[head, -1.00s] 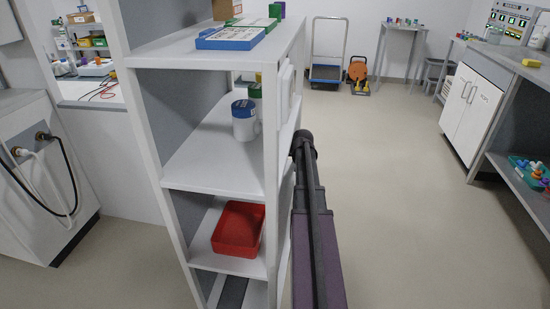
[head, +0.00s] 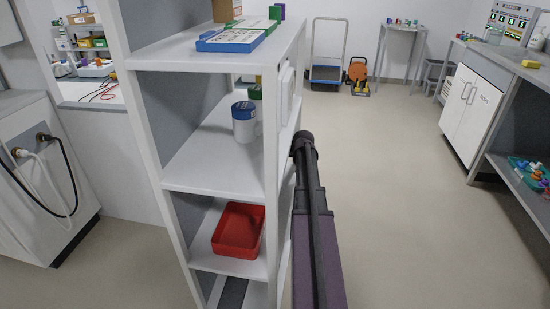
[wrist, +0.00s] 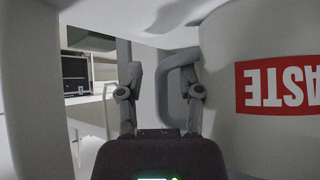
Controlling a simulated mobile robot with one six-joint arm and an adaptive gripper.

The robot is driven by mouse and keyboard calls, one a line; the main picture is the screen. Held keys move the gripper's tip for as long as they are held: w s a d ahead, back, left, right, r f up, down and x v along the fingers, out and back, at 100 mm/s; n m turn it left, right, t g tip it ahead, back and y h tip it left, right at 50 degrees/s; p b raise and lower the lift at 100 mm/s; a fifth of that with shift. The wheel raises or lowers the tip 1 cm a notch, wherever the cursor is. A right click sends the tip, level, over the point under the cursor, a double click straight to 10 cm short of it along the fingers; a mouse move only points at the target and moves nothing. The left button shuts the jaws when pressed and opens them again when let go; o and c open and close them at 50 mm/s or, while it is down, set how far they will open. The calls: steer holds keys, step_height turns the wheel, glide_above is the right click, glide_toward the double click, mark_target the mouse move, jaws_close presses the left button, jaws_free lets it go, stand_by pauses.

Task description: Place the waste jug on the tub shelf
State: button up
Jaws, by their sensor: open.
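The waste jug (wrist: 275,100) fills the right of the wrist view, white-grey, with a red label whose lettering appears upside down. Its grey handle (wrist: 162,95) stands out to the left. My gripper (wrist: 160,78) is open, with the upright part of the handle between its two fingers; contact cannot be told. In the head view, the tub shelf (head: 230,266) is a lower white board of the near rack, carrying a red tub (head: 238,238) towards its right side. The jug and gripper do not show there; only my dark arm does, beside the rack.
Above the tub, a rack board (head: 205,165) holds a blue-and-white jar (head: 243,127). Blue (head: 230,40) and green trays lie on top. Open floor (head: 400,190) lies right of the rack, before a counter. White surfaces crowd the wrist view's left and top.

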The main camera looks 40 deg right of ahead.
steer(key=p+v, duration=0.8)
steer(key=v, duration=0.3)
steer(key=shift+s+r, duration=0.15)
steer(key=shift+r, duration=0.1)
steer(key=shift+s, duration=0.1)
stand_by(0.5)
